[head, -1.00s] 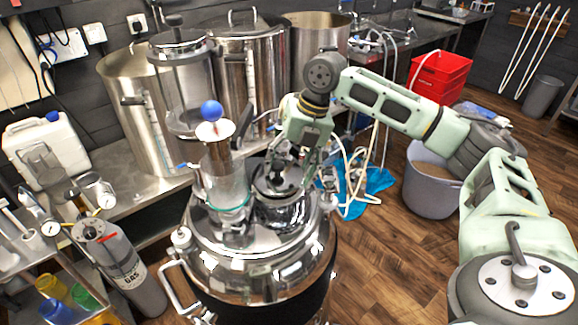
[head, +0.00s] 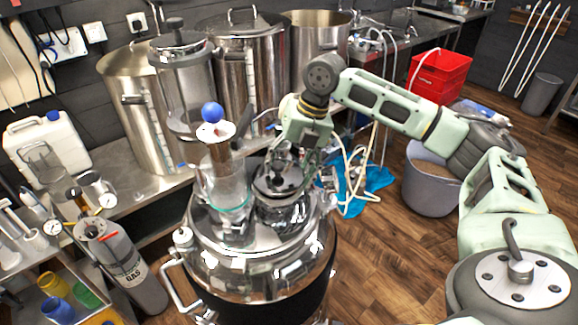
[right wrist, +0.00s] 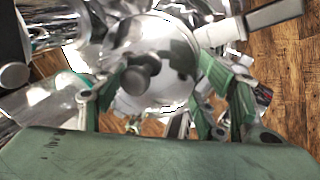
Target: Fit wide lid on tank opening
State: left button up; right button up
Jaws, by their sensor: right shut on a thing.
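The wide lid (head: 272,187) is a round shiny disc with a dark knob. My right gripper (head: 287,165) is shut on it from above. The lid is over the short, wide shiny neck (head: 284,214) on top of the steel tank (head: 250,270). I cannot tell whether lid and rim touch; the lid and my fingers hide the opening. In the right wrist view the lid (right wrist: 165,45) shows between the green fingers of the gripper (right wrist: 155,78), its dark knob near the middle. My left gripper is not in view.
A clear cylinder (head: 224,185) with a blue ball (head: 212,111) on top stands on the tank, just left of the lid. Large steel pots (head: 245,75) stand on the bench behind. A grey bucket (head: 432,190) and a gas cylinder (head: 120,265) flank the tank.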

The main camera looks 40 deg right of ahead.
jog(key=shift+f, duration=0.75)
jog(key=o, duration=1.2)
jog(key=p+v, duration=1)
jog(key=v, duration=0.1)
dwell(0.4)
